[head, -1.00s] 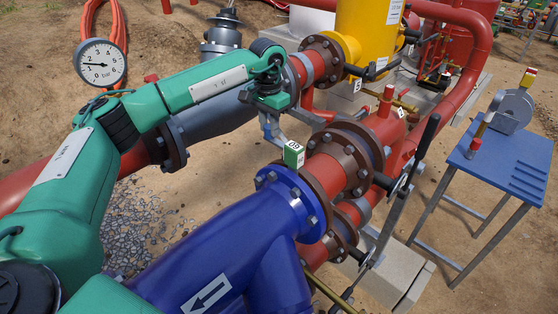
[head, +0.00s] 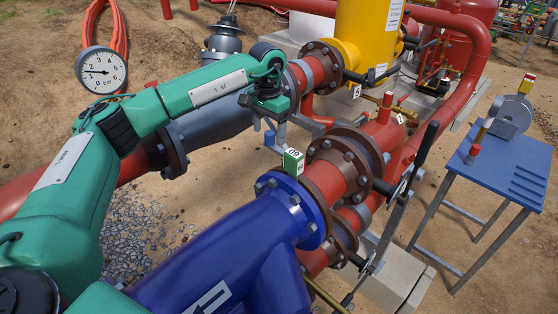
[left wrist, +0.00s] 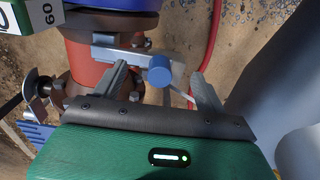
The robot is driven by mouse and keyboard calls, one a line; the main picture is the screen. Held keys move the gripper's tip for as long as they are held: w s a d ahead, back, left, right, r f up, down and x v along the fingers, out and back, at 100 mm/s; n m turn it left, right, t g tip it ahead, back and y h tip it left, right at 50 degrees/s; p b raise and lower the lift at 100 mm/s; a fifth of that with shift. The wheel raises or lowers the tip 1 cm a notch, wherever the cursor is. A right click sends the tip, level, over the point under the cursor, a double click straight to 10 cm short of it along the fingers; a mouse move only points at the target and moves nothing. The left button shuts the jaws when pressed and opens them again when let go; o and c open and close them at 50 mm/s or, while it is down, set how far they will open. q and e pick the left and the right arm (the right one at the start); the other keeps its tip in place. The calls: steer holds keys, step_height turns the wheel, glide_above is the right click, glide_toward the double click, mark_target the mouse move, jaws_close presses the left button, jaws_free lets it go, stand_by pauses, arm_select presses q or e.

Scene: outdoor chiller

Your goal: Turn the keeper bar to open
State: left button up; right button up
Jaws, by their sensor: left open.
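The keeper bar seems to be the grey metal bar (left wrist: 115,53) with a round blue knob (left wrist: 159,76) at its end, in the left wrist view. In the head view the blue knob (head: 270,138) shows small beside my left gripper (head: 277,130). My left gripper is open; in the left wrist view its two grey fingers (left wrist: 162,82) stand on either side of the knob, with gaps visible. I cannot tell how deep the knob sits between them. My right gripper is not in view.
A green-and-white tag block (head: 293,161) stands close to the gripper, above the blue pipe body (head: 215,250). Red flanged pipes (head: 340,170) and a black-handled lever (head: 427,143) lie to the right. A blue table (head: 500,170) stands farther right. A pressure gauge (head: 101,70) is at left.

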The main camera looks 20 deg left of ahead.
arm_select(q)
step_height(320, 180, up, 6)
steer(key=p, duration=0.2)
steer(key=shift+p, duration=0.4)
steer(key=shift+r, duration=0.2)
step_height(320, 180, up, 13)
steer(key=b, duration=0.3)
steer(key=shift+r, duration=0.2)
steer(key=shift+f, duration=0.1)
